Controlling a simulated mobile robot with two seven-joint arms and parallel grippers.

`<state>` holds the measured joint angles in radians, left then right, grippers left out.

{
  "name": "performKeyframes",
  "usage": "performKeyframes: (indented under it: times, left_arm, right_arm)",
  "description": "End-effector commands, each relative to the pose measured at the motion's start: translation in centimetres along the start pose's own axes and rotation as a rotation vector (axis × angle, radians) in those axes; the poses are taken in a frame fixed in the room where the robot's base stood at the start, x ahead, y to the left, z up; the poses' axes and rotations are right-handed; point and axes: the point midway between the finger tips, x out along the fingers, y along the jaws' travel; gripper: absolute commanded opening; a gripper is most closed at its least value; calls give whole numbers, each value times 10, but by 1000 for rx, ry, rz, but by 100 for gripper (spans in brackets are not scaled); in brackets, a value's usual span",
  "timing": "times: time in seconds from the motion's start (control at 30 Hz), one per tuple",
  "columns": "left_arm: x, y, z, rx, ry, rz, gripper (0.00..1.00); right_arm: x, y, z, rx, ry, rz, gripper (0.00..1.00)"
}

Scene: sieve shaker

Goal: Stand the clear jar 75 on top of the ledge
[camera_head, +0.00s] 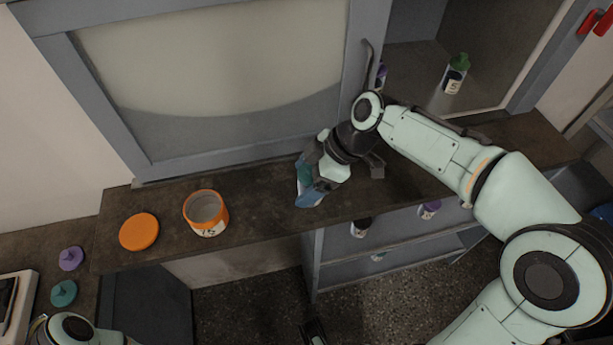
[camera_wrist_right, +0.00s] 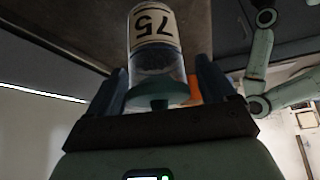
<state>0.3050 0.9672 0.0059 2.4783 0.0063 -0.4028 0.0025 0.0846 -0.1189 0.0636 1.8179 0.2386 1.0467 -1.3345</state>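The clear jar 75 (camera_wrist_right: 154,55) has a cream label and a teal lid (camera_wrist_right: 157,92). In the right wrist view it sits between the two blue fingers of my right gripper (camera_wrist_right: 165,85), which close on it near the lid. The label reads upside down there. In the head view my right gripper (camera_head: 311,188) is over the middle of the brown ledge (camera_head: 262,212), and fingers hide most of the jar; a teal part shows. I cannot tell whether the jar's base touches the ledge. My left gripper is not clearly visible.
An open orange jar (camera_head: 207,228) and an orange lid (camera_head: 139,232) are on the ledge at left. Purple (camera_head: 72,258) and teal (camera_head: 64,293) lids lie lower left. A green-capped bottle (camera_head: 455,75) stands in the cabinet behind. Shelves with bottles are below the ledge.

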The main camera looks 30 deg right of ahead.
Motion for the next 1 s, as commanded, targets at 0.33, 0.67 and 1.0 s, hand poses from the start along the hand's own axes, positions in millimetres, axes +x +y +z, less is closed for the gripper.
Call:
performKeyframes:
  times: [0.33,0.67,1.0]
  left_arm:
    - [-3,1,2,0,-6,-1,43]
    - [-8,2,5,-1,-16,-3,43]
    - [-13,2,8,-2,-25,-5,43]
  right_arm:
    - [-5,0,-2,0,0,2,83]
    - [-69,1,-2,0,2,6,83]
    - [-119,0,-2,0,0,2,83]
